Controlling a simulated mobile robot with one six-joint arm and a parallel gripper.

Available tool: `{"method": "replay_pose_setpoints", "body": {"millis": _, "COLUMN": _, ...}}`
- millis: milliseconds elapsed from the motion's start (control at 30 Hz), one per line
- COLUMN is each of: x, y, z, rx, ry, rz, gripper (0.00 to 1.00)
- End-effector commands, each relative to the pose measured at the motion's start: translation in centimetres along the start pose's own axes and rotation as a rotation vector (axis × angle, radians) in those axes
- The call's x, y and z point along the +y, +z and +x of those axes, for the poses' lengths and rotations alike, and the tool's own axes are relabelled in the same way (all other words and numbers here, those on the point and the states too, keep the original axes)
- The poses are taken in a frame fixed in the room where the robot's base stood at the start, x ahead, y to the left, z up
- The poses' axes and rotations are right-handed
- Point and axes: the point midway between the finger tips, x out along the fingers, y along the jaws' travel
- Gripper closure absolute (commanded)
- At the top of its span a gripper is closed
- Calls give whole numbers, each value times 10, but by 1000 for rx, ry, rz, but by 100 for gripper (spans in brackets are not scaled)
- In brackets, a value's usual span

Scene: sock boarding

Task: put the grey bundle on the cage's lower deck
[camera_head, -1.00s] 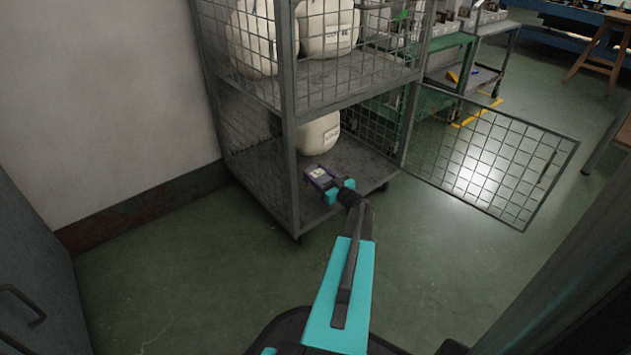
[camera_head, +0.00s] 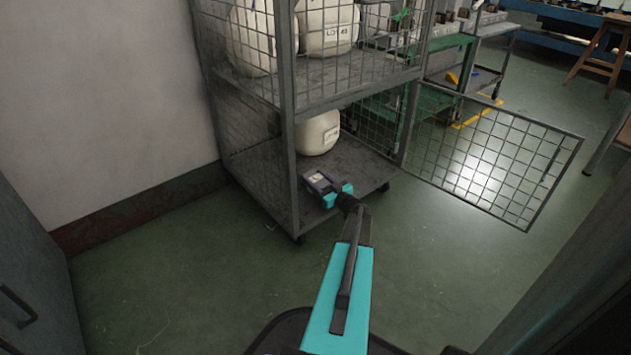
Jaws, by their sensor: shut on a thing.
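The wire cage (camera_head: 287,120) stands ahead with its lower part open at the front. Its lower deck (camera_head: 362,163) is a dark grey sheet. My teal gripper (camera_head: 330,192) is at the front edge of this deck, shut on a small dark grey-purple bundle (camera_head: 318,181) with a pale label. The bundle appears over the front part of the deck. I cannot tell whether it touches the deck. The gripper fingers and my arm hide part of the bundle's near side.
A white rounded bundle (camera_head: 318,134) sits further back on the lower deck. Larger white bundles (camera_head: 327,25) fill the upper deck. The mesh door (camera_head: 490,155) stands open to the right. The deck right of my gripper is clear. A grey cabinet (camera_head: 30,270) is at left.

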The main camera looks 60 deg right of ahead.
Motion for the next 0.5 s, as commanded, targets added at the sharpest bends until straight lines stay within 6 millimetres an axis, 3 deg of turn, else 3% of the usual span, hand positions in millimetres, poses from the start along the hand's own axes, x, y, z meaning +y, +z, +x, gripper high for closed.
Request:
{"method": "replay_pose_setpoints", "body": {"millis": 200, "x": 0, "y": 2, "z": 0, "rx": 0, "ry": -1, "rz": 1, "gripper": 77}}
{"method": "replay_pose_setpoints", "body": {"millis": 233, "x": 0, "y": 3, "z": 0, "rx": 0, "ry": -1, "rz": 1, "gripper": 50}}
{"method": "replay_pose_setpoints", "body": {"millis": 333, "x": -1, "y": 3, "z": 0, "rx": 0, "ry": -1, "rz": 0, "gripper": 33}}
{"method": "replay_pose_setpoints", "body": {"millis": 500, "x": -1, "y": 3, "z": 0, "rx": 0, "ry": -1, "rz": 0, "gripper": 33}}
